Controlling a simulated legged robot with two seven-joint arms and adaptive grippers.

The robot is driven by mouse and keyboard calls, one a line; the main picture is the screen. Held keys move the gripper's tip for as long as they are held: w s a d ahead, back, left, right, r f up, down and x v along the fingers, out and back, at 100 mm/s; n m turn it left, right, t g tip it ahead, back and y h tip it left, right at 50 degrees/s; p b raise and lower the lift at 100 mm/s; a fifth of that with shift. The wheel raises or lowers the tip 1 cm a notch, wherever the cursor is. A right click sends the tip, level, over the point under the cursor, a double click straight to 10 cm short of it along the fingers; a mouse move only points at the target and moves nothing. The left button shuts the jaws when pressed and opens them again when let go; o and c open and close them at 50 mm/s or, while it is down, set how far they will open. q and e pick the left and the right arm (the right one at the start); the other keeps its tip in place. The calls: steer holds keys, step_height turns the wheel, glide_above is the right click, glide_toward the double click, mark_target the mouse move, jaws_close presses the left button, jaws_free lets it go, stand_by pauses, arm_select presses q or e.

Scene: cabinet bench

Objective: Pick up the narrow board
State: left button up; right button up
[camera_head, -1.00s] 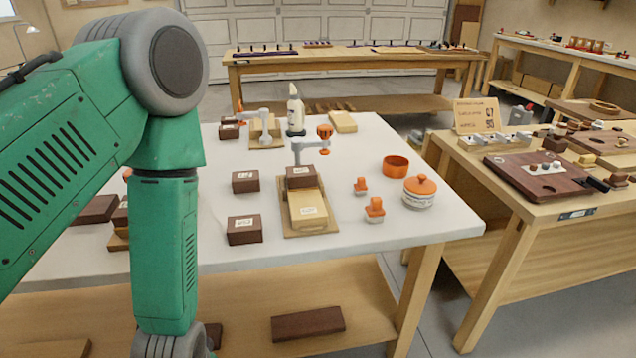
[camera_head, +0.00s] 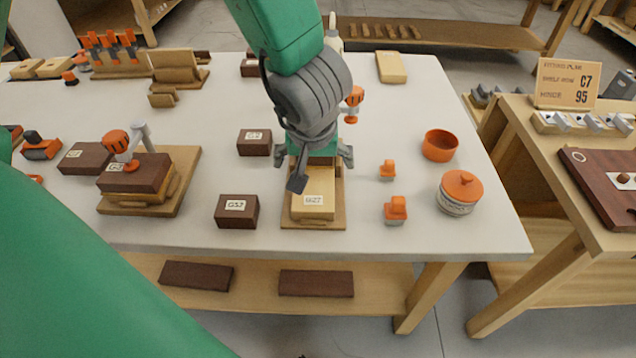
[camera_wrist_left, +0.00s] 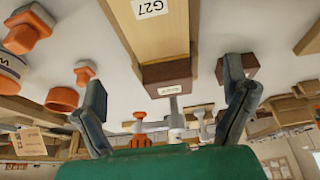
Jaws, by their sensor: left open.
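My left gripper (camera_head: 314,158) is open above the back part of the fixture in the middle of the bench. In the left wrist view its two fingers (camera_wrist_left: 168,95) are spread wide, apart from each other. A pale board labelled G27 (camera_head: 313,200) lies on a tan base there; it also shows in the left wrist view (camera_wrist_left: 158,35). A dark labelled block (camera_wrist_left: 166,75) at the board's end appears between the fingers; my gripper hides it in the head view. I cannot tell which piece is the narrow board. No right gripper is visible.
Dark blocks (camera_head: 237,211) and (camera_head: 254,142) stand left of the fixture. Small orange-topped pieces (camera_head: 396,208), an orange bowl (camera_head: 440,146) and a lidded jar (camera_head: 461,192) stand right. Another clamped fixture (camera_head: 146,195) is at left. The white bench top (camera_head: 375,235) is clear at the front.

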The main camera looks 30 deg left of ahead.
mark_target(315, 177)
arm_select(q)
steer(key=b+x, duration=0.1)
steer(key=x, duration=0.2)
steer(key=shift+w+f, duration=0.25)
steer(key=shift+f, duration=0.1)
steer(key=shift+a+f+b, duration=0.15)
steer(key=shift+f+b, duration=0.15)
steer(key=b+x, duration=0.2)
steer(key=x, duration=0.2)
steer(key=shift+f+b, duration=0.35)
steer(key=shift+f, duration=0.05)
steer(key=shift+r, duration=0.1)
steer(key=shift+c, duration=0.8)
steer(key=c, duration=1.2)
arm_select(e)
step_height(315, 177, down, 5)
steer(key=shift+w, duration=0.1)
